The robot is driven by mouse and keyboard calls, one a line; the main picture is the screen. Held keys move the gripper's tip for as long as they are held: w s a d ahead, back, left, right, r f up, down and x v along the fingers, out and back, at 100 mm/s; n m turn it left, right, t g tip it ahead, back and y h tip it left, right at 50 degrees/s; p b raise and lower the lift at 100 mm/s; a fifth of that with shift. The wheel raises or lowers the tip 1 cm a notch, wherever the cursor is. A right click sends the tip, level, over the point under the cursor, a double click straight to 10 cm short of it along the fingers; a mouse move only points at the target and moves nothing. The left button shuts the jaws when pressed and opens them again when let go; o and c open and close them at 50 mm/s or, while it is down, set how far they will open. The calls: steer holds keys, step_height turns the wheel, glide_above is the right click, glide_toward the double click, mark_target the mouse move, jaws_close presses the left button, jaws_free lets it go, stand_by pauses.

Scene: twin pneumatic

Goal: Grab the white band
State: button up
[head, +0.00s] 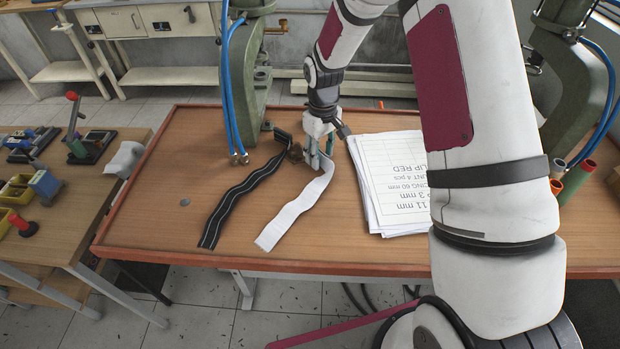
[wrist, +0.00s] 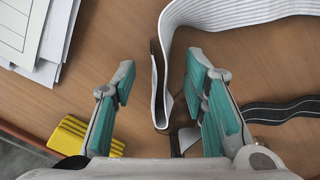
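The white band (head: 290,216) lies wavy on the wooden table, with its far end by my gripper (head: 318,150). In the wrist view the white band (wrist: 235,12) runs across the top and bends down into a narrow fold. My gripper (wrist: 160,82) is open, with teal pads on both sides of that fold. There is a gap on each side, so the pads look apart from the band. In the head view my gripper partly hides the band's far end.
A black striped band (head: 236,207) lies left of the white one. A paper stack (head: 385,175) lies to the right. A green machine frame (head: 245,80) with blue hoses stands behind. A yellow object (wrist: 72,136) shows beside the left finger.

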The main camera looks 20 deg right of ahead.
steer(key=shift+f, duration=0.35)
jaws_close()
steer(key=shift+r, duration=0.1)
